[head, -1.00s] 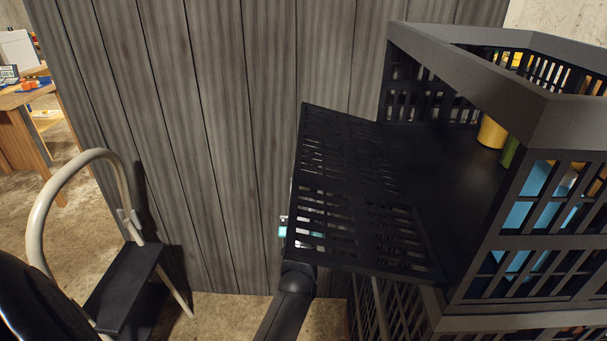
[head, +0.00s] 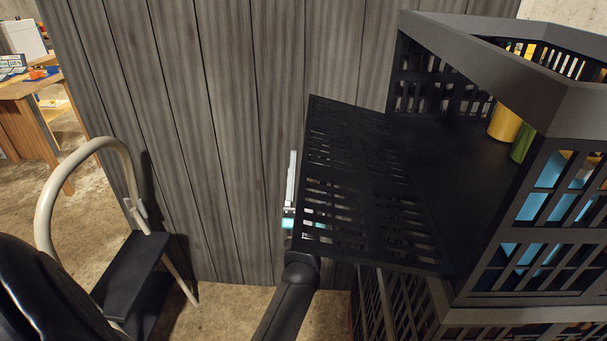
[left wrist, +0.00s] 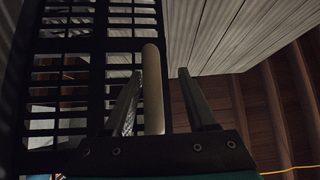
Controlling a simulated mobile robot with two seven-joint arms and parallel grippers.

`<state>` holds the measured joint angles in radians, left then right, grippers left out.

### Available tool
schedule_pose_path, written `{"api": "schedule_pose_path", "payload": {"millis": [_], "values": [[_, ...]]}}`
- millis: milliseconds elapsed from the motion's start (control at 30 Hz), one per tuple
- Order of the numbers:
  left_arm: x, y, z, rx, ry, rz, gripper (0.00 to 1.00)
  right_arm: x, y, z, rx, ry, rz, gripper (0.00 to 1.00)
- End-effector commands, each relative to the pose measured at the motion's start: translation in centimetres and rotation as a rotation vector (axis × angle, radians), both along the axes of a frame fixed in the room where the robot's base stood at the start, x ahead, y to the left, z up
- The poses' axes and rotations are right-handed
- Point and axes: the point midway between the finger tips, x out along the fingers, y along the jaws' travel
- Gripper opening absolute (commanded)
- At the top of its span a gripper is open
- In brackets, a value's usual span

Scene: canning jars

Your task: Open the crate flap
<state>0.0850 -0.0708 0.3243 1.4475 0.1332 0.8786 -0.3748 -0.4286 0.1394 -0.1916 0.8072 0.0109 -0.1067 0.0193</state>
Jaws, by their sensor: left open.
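The upper dark crate (head: 560,125) stands at the right of the head view. Its slotted black flap (head: 372,190) sticks out from the crate's left side, swung out and tilted. My left gripper (head: 292,185) is open at the flap's outer left edge. One pale finger shows past that edge, and the rest is partly hidden behind the slats. In the left wrist view, the two fingers (left wrist: 160,75) are apart, with dark slatted panels at the left. A tan rounded bar shows between the fingers; I cannot tell what it is or whether they touch it. My right gripper is not seen.
A yellow jar (head: 504,124) and a green one (head: 523,144) stand inside the crate. Another slatted crate (head: 400,300) is beneath it. A grey plank wall (head: 220,120) rises close behind the flap. A step stool (head: 135,270) stands on the floor at the left.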

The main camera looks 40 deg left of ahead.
Motion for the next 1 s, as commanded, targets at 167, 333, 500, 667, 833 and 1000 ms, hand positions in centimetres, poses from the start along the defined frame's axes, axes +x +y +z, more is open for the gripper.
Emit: {"api": "schedule_pose_path", "payload": {"millis": [167, 333, 500, 667, 833, 1000], "values": [[-1.0, -0.7, -2.1, -0.003, 0.004, -0.001, 0.57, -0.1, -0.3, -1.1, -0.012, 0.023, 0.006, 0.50], [-3.4, -1.9, -4.9, -0.005, 0.006, 0.000, 0.57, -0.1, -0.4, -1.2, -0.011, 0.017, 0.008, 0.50], [-6.0, -3.3, -7.9, -0.007, 0.005, 0.001, 0.57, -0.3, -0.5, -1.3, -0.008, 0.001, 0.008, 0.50], [-7.9, -4.3, -9.9, -0.009, 0.001, 0.001, 0.57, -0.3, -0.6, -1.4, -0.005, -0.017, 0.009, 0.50], [-9.1, -4.9, -11.2, -0.009, -0.001, 0.001, 0.57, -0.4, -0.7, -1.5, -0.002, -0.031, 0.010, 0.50], [-9.4, -5.1, -11.5, -0.009, -0.002, 0.002, 0.57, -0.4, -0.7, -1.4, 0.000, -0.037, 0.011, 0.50]]}}
